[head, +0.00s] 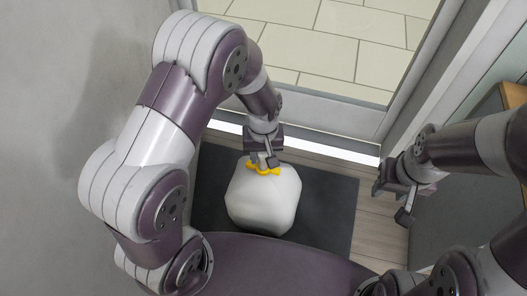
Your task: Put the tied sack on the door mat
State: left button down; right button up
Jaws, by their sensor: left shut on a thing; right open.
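The tied sack (264,203) is white and rounded, with a yellow tie (263,170) at its top. It is upright, over the dark grey door mat (335,205) in the middle of the head view. My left gripper (262,163) is shut on the sack at its tied top, coming from above. I cannot tell whether the sack's underside touches the mat, as its base hides the contact. My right gripper (395,203) is open and empty, off to the right of the mat.
A glass door or window with a pale frame (330,118) stands behind the mat, with paving (320,40) beyond it. A plain grey wall (60,100) is at the left. Wooden floor (378,225) shows right of the mat. A grey surface with a wooden edge is at the far right.

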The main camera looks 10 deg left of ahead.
pick_arm(q)
jog(key=c, duration=0.7)
grip_release()
jog(key=shift+o, duration=0.2)
notch_tip(320, 180, up, 12)
jog(key=p, duration=0.6)
jog(key=s+a+r+m+t, duration=0.1)
jog(key=s+a+r+m, duration=0.3)
jog(key=s+a+r, duration=0.4)
notch_tip(320, 180, up, 32)
jog(key=p, duration=3.4)
jog(key=shift+s+d+r+p, duration=0.15)
jog(key=shift+s+d+p, duration=0.2)
